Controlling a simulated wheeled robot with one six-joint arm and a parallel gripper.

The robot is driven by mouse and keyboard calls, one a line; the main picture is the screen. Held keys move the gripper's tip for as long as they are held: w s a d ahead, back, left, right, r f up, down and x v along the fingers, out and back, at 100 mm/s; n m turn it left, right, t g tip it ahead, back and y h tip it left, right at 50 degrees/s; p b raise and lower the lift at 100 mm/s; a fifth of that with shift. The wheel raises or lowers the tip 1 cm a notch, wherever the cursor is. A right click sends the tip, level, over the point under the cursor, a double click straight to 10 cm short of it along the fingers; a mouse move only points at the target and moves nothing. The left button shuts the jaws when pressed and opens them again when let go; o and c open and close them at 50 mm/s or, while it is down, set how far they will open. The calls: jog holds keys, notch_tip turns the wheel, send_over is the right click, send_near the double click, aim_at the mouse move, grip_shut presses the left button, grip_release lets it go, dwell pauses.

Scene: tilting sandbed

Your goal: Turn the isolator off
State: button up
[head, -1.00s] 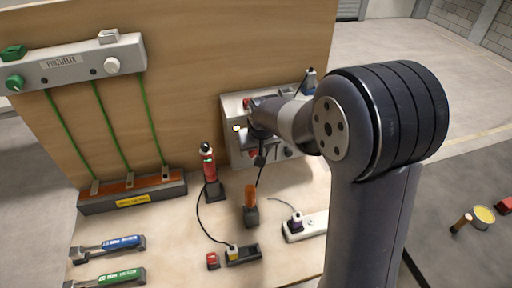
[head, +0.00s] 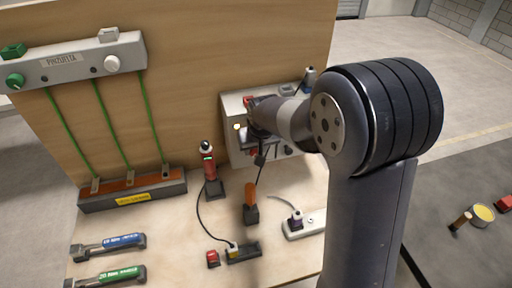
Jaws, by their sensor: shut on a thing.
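A light grey panel box (head: 231,106) is fixed to the wooden backboard, with red, yellow and dark controls on its front. My gripper (head: 261,143) is at the front of this box. It is small in view and partly hidden by my arm's wrist. It appears shut on the isolator's dark handle on the box front. The handle is mostly covered, so its exact position cannot be told.
A red handheld device (head: 210,168) stands on the bench, with an orange-handled tool (head: 250,196) in a holder nearby. A white socket strip (head: 312,223) and dark socket block (head: 245,252) lie in front.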

jog(key=shift+a+f+b, duration=0.1)
jog(key=shift+b, duration=0.25)
jog(key=h+b, duration=0.2)
jog(key=t+h+b, duration=0.1)
jog(key=shift+a+f+n+b, duration=0.25)
jog(key=shift+a+n+b, duration=0.05)
jog(key=shift+n+b, duration=0.1)
jog(key=h+b, duration=0.1)
jog(key=t+h+b, duration=0.1)
jog(key=b, duration=0.1)
jog(key=h+b, duration=0.1)
jog(key=b, duration=0.1)
jog(key=shift+s+a+f+n, duration=0.1)
jog(key=shift+a+f+n, duration=0.15)
jog(key=shift+n, duration=0.15)
jog(key=h+b, duration=0.1)
jog(key=b, duration=0.1)
jog(key=t+h+b, duration=0.1)
jog(key=h, duration=0.1)
jog(key=shift+s+a+f+n+t+b, duration=0.1)
jog(key=shift+a+n+t+b, duration=0.05)
jog(key=shift+n+t+b, duration=0.2)
jog(key=shift+n+t+h+b, duration=0.45)
jog(key=shift+t+h+b, duration=0.2)
jog(key=shift+h+b, duration=0.9)
jog(key=o, duration=1)
jog(key=shift+c, duration=0.2)
jog(key=shift+a, duration=0.1)
